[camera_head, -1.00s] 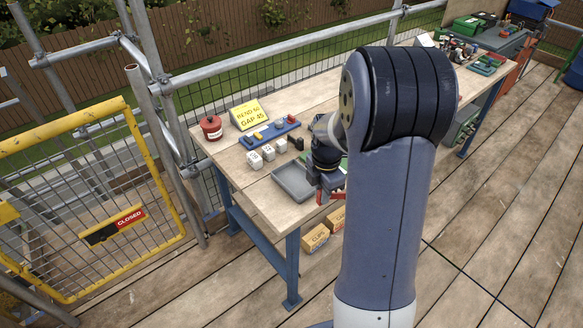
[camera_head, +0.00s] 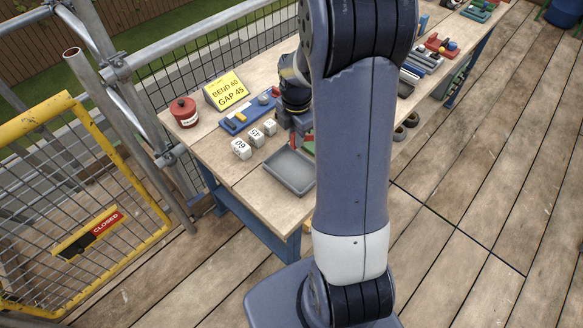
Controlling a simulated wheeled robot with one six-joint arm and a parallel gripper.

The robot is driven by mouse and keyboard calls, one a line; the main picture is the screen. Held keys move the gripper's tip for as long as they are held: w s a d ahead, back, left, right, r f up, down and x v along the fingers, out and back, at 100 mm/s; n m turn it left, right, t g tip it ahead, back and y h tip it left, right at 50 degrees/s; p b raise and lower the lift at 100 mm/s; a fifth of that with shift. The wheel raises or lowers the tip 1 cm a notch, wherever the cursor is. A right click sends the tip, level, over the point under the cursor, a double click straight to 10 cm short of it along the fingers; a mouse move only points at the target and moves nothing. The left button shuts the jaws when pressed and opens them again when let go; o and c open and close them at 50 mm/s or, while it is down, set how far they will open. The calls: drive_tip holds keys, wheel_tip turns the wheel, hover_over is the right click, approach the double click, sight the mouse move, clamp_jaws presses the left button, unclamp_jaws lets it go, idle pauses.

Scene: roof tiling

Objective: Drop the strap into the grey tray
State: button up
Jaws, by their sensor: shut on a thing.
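The grey tray (camera_head: 288,172) is shallow and lies near the front edge of the wooden bench. The part of it in view looks empty; my arm covers its right side. My gripper (camera_head: 301,142), with red fingertips, points down by the tray's back edge. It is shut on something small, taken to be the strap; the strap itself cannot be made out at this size. I cannot tell how high the fingertips are above the bench.
White numbered blocks (camera_head: 256,138) stand left of the tray, with a blue rack (camera_head: 246,114) behind. A red tin (camera_head: 184,112) and a yellow sign (camera_head: 227,91) reading "BEND 60 GAP 45" stand farther left. My arm hides the middle of the bench.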

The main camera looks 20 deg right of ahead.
wheel_tip(320, 180, down, 4)
drive_tip(key=shift+f+b, duration=0.15)
drive_tip(key=shift+b, duration=1.1)
drive_tip(key=o, duration=0.9)
wheel_tip(320, 180, up, 11)
drive_tip(key=shift+f+b, duration=0.1)
drive_tip(key=shift+b, duration=0.25)
